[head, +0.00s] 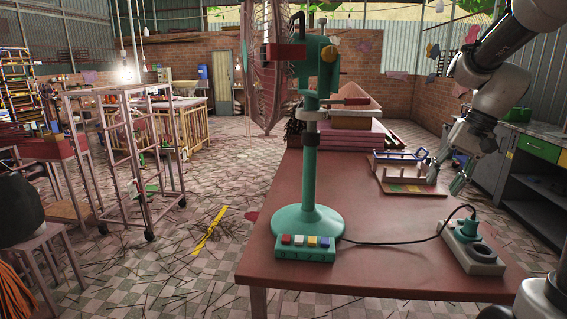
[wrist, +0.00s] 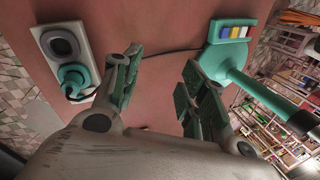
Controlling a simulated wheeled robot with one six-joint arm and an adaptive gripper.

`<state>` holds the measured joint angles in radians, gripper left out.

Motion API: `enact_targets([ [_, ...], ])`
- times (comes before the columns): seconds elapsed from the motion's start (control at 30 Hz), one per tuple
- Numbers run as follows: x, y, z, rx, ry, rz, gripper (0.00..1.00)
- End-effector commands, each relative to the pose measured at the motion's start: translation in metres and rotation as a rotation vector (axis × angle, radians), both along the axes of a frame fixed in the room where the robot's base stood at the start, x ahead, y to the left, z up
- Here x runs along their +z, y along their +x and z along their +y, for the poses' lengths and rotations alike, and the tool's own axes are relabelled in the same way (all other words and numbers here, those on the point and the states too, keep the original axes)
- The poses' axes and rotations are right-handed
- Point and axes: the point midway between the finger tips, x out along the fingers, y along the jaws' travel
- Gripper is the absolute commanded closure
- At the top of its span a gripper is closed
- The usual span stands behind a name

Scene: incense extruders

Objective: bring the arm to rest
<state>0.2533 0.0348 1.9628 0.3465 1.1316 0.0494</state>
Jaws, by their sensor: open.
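My gripper (head: 455,172) hangs over the right part of the red table (head: 370,262) in the head view, at the end of my arm reaching in from the top right. In the wrist view my gripper (wrist: 158,88) has its two fingers spread apart with nothing between them. The fingers appear clear of the table top.
A button box (head: 305,247) sits at the stand's base. A cable runs to a power strip with a green plug (head: 468,243). Stacked boards (head: 345,138) are at the back. A cabinet (head: 535,165) stands right. The table's front middle is clear.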

Motion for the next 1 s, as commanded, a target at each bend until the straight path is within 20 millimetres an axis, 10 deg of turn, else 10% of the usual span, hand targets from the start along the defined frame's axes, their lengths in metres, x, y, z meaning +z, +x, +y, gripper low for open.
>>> enact_targets([
  [0.2, -0.001, -0.115, 0.003, 0.212, -0.256, -0.086, 0.58],
  [0.4, -0.008, -0.187, 0.01, 0.333, -0.373, -0.173, 0.58],
  [1.0, 0.014, -0.201, 0.027, 0.379, -0.392, -0.321, 0.58],
])
